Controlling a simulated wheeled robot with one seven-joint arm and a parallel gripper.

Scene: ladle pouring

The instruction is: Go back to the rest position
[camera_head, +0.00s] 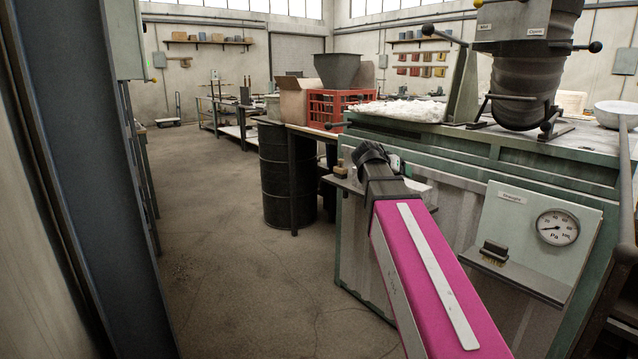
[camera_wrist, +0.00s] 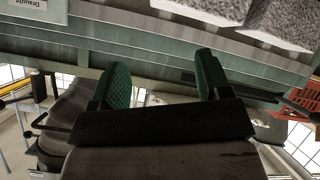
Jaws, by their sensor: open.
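My gripper (camera_wrist: 163,78) shows in the wrist view with its two green-padded fingers wide apart. Nothing is between them. In the head view my magenta arm reaches up from the lower right, and its dark end is in front of the green-framed unit (camera_head: 460,150). The fingers are too small to make out there. The wrist view is tilted and shows a green metal edge (camera_wrist: 150,50) across the space behind the fingers. No ladle can be clearly made out in either view.
A dark ribbed vessel (camera_head: 527,75) stands on the unit top, near white heaped material (camera_head: 398,110). A black drum (camera_head: 287,175) and red crate (camera_head: 338,108) are beyond. The floor at left-centre (camera_head: 235,270) is clear.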

